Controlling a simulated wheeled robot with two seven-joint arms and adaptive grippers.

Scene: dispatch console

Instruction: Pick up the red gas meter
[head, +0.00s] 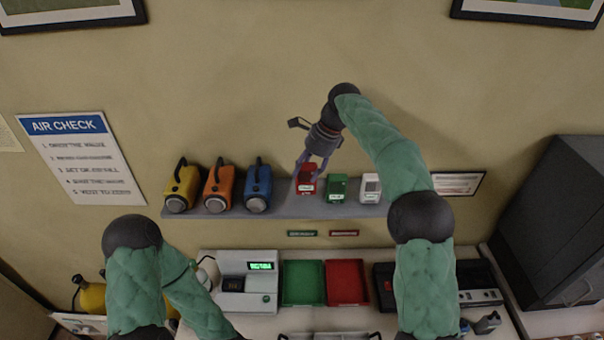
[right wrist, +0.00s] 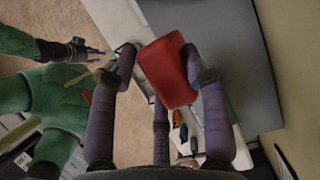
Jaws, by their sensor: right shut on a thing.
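The red gas meter (head: 307,184) is at the wall shelf, left of a green meter (head: 338,188) and a white meter (head: 370,187). It sits slightly higher in the picture than these two; whether it touches the shelf is hard to tell. My right gripper (head: 311,166) comes from above and is shut on it. In the right wrist view the red meter (right wrist: 168,70) is between the purple fingers. My left arm is low at the left in the head view. A dark gripper on a green arm, my left one (right wrist: 88,50), shows small in the right wrist view.
Yellow (head: 182,188), orange (head: 219,188) and blue (head: 258,187) canister-like devices stand on the same shelf (head: 290,208). Below are a device with a lit display (head: 248,285), a green tray (head: 303,283) and a red tray (head: 346,283). A dark cabinet (head: 560,220) stands right.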

